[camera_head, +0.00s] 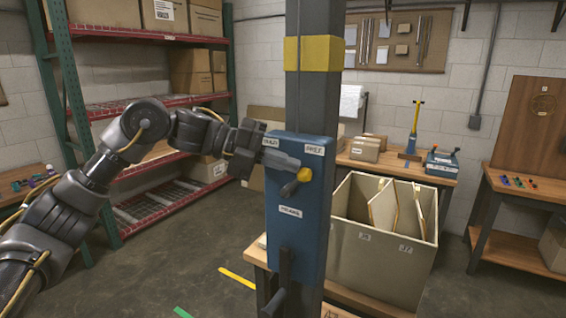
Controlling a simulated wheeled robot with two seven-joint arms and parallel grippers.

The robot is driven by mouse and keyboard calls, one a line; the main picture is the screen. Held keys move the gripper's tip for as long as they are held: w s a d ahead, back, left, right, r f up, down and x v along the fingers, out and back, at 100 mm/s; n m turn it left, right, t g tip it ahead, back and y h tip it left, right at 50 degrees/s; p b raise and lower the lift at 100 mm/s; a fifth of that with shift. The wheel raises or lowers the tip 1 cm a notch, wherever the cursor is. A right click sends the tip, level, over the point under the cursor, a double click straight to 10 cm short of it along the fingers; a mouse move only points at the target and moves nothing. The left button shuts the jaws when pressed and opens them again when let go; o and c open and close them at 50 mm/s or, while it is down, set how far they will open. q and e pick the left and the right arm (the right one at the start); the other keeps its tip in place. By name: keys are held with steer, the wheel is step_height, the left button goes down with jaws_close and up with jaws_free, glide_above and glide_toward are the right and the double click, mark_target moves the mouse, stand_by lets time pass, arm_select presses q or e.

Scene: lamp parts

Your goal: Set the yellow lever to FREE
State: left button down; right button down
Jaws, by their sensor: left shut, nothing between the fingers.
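The yellow lever (304,174) is on the front of a blue box (312,228) fixed to a dark post. It has a dark shaft and a yellow knob, and its knob end points up and right, towards the side with the FREE label (315,149). A second label (270,142), partly covered by my gripper, is at the box's upper left. My left gripper (296,163) is shut and empty, reaching in from the left. Its fingertips are just left of and above the knob; I cannot tell whether they touch. My right gripper is not in view.
The dark post (314,100) with a yellow band rises through the middle. A black handle (284,270) sticks out low on the box. A beige bin (385,250) with panels stands to the right. Shelving (150,110) is at the left, with open floor before it.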

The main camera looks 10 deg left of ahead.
arm_select(q)
steer(key=s+a+r+b, duration=0.1)
steer(key=s+a+r, duration=0.1)
steer(key=a+r, duration=0.6)
steer(key=a, duration=0.3)
steer(key=shift+s, duration=0.3)
steer(key=shift+r, duration=0.1)
